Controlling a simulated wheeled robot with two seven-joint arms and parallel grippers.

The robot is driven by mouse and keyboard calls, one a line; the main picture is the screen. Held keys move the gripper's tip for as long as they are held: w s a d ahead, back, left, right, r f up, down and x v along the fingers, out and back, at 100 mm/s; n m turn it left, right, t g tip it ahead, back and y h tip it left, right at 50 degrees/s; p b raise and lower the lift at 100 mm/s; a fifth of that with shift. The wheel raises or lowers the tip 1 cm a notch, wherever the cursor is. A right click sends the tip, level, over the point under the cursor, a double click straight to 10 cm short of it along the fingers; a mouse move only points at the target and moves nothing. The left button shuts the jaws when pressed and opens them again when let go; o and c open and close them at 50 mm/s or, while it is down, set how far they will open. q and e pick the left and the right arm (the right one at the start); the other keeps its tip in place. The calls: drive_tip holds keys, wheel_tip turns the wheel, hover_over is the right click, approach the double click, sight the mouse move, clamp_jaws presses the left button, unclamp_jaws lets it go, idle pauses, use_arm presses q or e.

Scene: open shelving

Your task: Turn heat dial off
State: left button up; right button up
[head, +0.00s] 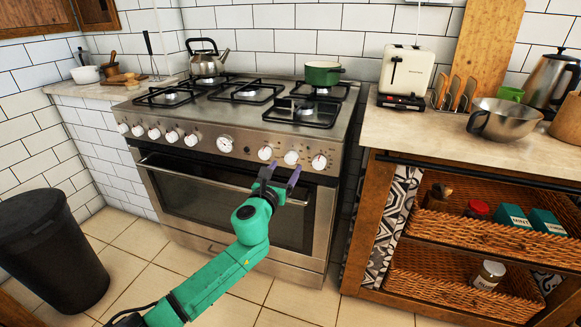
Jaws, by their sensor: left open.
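Several white dials line the front panel (200,140) of the steel stove. On the right side of the panel are three of them: one dial (265,153), a middle dial (291,158) and the rightmost dial (319,162). I cannot tell which one is the heat dial, or how each is turned. My left gripper (281,172) is open, with its two dark fingers pointing up at the panel just below the right-hand dials. No dial is clearly between the fingers, and I cannot tell whether they touch the panel. My right gripper is not in view.
The oven door handle (190,174) runs below the panel. A kettle (207,62) and a green pot (322,74) stand on the hob. A wooden shelf unit (362,215) with baskets is close on the right. A black bin (50,250) stands at left.

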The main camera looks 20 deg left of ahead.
sight(290, 160)
use_arm(q)
drive_tip(key=w, duration=0.3)
drive_tip(key=shift+f+b, duration=0.1)
drive_tip(key=shift+b, duration=0.25)
drive_tip(key=shift+w+d, duration=0.1)
drive_tip(key=shift+w, duration=0.3)
clamp_jaws()
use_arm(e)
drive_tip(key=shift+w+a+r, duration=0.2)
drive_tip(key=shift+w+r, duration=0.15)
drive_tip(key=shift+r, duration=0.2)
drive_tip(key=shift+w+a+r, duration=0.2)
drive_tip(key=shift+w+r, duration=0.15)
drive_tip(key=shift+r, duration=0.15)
